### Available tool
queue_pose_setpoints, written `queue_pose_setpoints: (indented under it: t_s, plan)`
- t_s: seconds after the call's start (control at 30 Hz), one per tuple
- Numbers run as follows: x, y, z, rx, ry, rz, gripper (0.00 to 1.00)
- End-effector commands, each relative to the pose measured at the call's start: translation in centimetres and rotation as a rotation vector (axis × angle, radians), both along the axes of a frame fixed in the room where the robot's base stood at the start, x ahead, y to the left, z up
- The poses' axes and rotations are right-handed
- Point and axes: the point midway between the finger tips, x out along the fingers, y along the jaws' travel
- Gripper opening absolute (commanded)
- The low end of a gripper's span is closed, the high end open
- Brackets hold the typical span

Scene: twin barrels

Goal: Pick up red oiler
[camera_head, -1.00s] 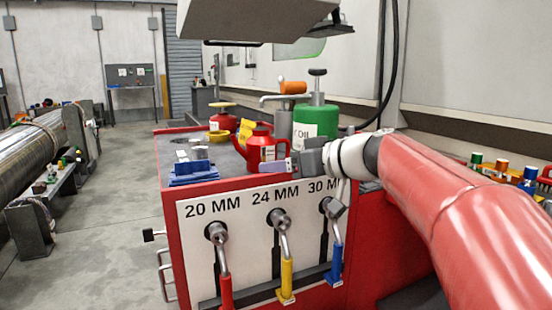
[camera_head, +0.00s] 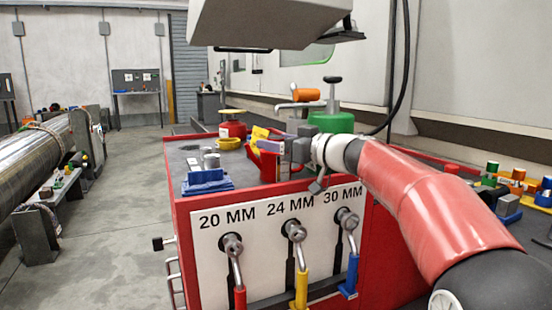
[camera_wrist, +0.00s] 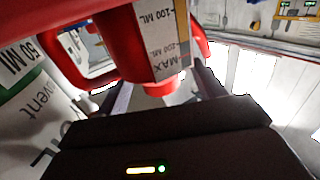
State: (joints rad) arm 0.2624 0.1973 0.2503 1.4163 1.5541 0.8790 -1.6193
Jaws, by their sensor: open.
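The red oiler (camera_head: 268,168) stands on top of the red cabinet (camera_head: 184,212), near its front edge. My gripper (camera_head: 268,147) is at its upper part in the head view and hides its top. In the wrist view the red oiler (camera_wrist: 122,48) fills the upper middle, with its handle loop to the left and a marked scale strip on its side. My open gripper (camera_wrist: 160,88) has one dark finger on each side of its narrow red end. I cannot tell whether the fingers touch it.
A green can (camera_head: 331,122) stands close behind my gripper. A blue holder (camera_head: 205,182), a yellow ring (camera_head: 229,143) and a red can (camera_head: 232,130) are on the cabinet's left side. A grey machine head (camera_head: 275,22) hangs above.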

Motion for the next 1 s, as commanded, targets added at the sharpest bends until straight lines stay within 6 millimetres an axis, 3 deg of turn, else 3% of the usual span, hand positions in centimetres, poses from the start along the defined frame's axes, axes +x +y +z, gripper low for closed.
queue_pose_setpoints:
  t_s: [0.33, 0.8, 0.87, 1.0]
  plan:
    - [0.67, 0.75, -0.03, -0.001, 0.001, -0.001, 0.68]
    - [0.68, 0.73, -0.19, -0.002, 0.003, -0.001, 0.08]
    - [0.67, 0.75, -0.16, -0.002, 0.003, -0.001, 0.03]
    - [0.69, 0.75, -0.3, -0.004, 0.005, 0.0, 0.03]
